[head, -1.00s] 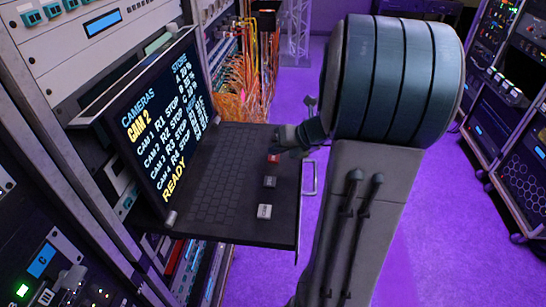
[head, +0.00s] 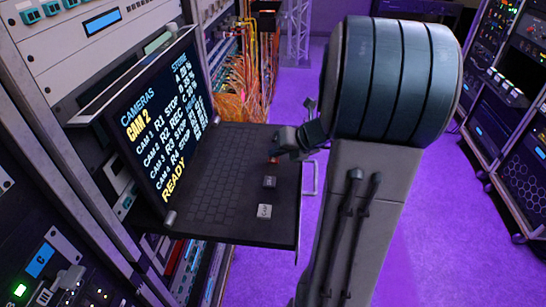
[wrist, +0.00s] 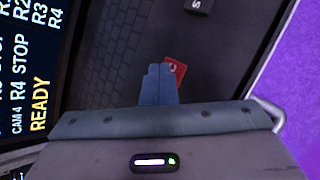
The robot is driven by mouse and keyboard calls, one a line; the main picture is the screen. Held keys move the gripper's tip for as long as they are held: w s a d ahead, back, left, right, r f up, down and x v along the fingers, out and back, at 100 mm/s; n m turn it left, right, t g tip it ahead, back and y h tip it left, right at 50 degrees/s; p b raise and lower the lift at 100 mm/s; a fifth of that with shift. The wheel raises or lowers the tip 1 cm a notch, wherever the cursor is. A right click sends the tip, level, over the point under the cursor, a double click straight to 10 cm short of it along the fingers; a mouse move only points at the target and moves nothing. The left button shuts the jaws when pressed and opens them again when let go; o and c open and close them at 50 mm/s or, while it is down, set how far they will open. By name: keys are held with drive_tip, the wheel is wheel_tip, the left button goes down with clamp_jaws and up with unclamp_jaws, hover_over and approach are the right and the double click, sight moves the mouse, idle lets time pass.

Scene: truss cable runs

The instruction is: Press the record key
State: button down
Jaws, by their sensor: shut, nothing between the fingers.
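The red record key (head: 273,161) is at the far end of a column of keys on the pull-out keyboard drawer (head: 236,140). In the wrist view the red key (wrist: 176,69) shows beside and partly behind my fingertips. My gripper (head: 284,144) is shut and empty, right at the red key; whether it touches the key I cannot tell. My shut fingers also show in the wrist view (wrist: 158,82).
A dark key (head: 270,182) and a pale key (head: 264,211) sit nearer on the drawer. A metal handle (head: 310,178) is at the drawer's right edge. Equipment racks stand left and right (head: 510,110). The purple floor (head: 440,240) is clear.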

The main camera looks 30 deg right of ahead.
sight(277, 160)
drive_tip(key=shift+r, duration=0.1)
drive_tip(key=shift+r+p, duration=0.75)
drive_tip(key=shift+p, duration=0.25)
wheel_tip(277, 160, up, 5)
drive_tip(key=p, duration=0.5)
idle(1.2)
